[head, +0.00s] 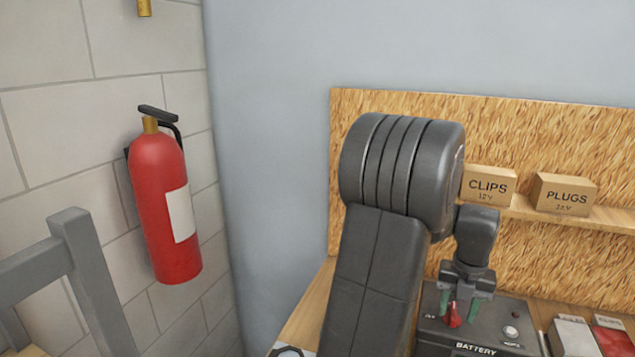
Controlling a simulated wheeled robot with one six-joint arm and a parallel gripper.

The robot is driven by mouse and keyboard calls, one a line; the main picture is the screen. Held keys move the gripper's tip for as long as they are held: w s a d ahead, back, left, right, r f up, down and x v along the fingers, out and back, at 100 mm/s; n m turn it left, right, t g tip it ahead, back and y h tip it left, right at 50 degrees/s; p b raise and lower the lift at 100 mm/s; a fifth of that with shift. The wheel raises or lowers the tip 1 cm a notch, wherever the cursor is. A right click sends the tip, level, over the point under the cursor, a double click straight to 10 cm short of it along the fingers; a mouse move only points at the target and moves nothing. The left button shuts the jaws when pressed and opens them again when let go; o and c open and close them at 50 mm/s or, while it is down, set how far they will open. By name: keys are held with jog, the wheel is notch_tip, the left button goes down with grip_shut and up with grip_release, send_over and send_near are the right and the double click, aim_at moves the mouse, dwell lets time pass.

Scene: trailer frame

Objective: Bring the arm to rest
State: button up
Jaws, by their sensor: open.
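My arm rises in the middle of the head view and bends over to the right. My gripper (460,303) points down at the arm's far end, its two greenish fingers apart. It is over the dark box marked BATTERY (475,348). A small red part (453,316) on the box shows between and just below the fingertips. I cannot tell whether the fingers touch it or the box. The near side of the box is partly cut off by the lower frame edge.
A shelf (518,207) on the chipboard panel holds a CLIPS box (488,186) and a PLUGS box (563,195). White and red items (612,341) lie right of the battery box. A red extinguisher (165,205) hangs left, behind a grey frame (75,245).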

jog(key=shift+f, duration=0.4)
jog(key=shift+w+a+r, duration=0.15)
jog(key=shift+w+a, duration=0.35)
jog(key=shift+a, duration=0.05)
